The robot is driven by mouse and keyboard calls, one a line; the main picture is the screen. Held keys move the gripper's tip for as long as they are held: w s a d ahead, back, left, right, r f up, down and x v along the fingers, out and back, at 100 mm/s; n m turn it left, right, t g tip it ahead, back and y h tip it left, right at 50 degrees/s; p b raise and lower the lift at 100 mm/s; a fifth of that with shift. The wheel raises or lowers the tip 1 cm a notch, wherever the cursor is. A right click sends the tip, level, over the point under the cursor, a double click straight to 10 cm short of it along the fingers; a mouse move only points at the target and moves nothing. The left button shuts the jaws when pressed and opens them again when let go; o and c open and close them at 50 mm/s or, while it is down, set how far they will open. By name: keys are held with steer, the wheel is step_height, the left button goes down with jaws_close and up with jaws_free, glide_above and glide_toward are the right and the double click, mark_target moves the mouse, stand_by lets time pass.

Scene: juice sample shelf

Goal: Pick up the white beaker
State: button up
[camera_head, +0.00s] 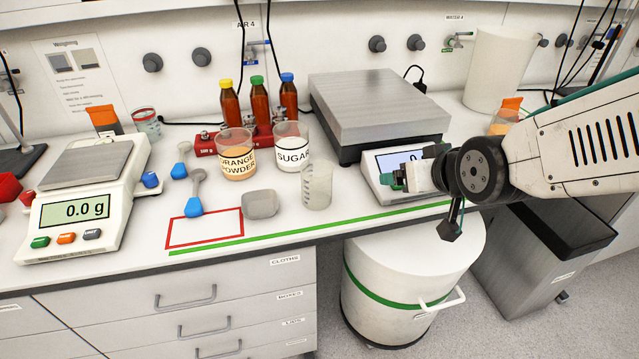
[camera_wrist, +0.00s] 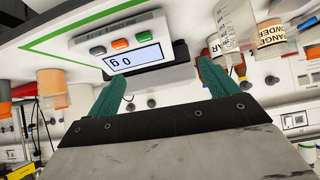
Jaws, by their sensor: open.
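A whitish, translucent beaker (camera_head: 317,187) with graduation marks stands upright on the bench near its front edge, in front of the sugar jar (camera_head: 291,150). In the wrist view the beaker (camera_wrist: 236,24) shows upside down at the upper right, cut by the top edge. My gripper (camera_head: 393,178) is to the right of the beaker, in front of the large scale's display, and apart from the beaker. In the wrist view my gripper (camera_wrist: 162,74) has its two green fingers spread, with nothing between them; the scale's display shows beyond.
A grey rounded block (camera_head: 261,204) lies just left of the beaker, beside a red outlined rectangle (camera_head: 206,228). The orange powder jar (camera_head: 236,155) stands behind. A large scale (camera_head: 379,105) is at the back right. Bench between beaker and gripper looks clear.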

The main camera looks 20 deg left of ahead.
mark_target(313, 169)
steer(key=a+f+n+y, duration=0.1)
steer(key=a, duration=0.4)
steer(key=s+a+f+t+y, duration=0.1)
steer(key=a+y, duration=0.1)
steer(key=a, duration=0.3)
steer(key=a+f+n+t+y, duration=0.1)
steer(key=a, duration=0.4)
steer(key=shift+s+a+f+n, duration=0.25)
steer(key=shift+a+f+n, duration=0.05)
steer(key=shift+w+a+f+y, duration=0.1)
steer(key=shift+a+f+y, duration=0.05)
steer(key=shift+a+y, duration=0.25)
steer(key=x, duration=0.7)
steer(key=shift+w+d+f, duration=0.1)
steer(key=shift+w, duration=0.05)
steer(key=c, duration=1.1)
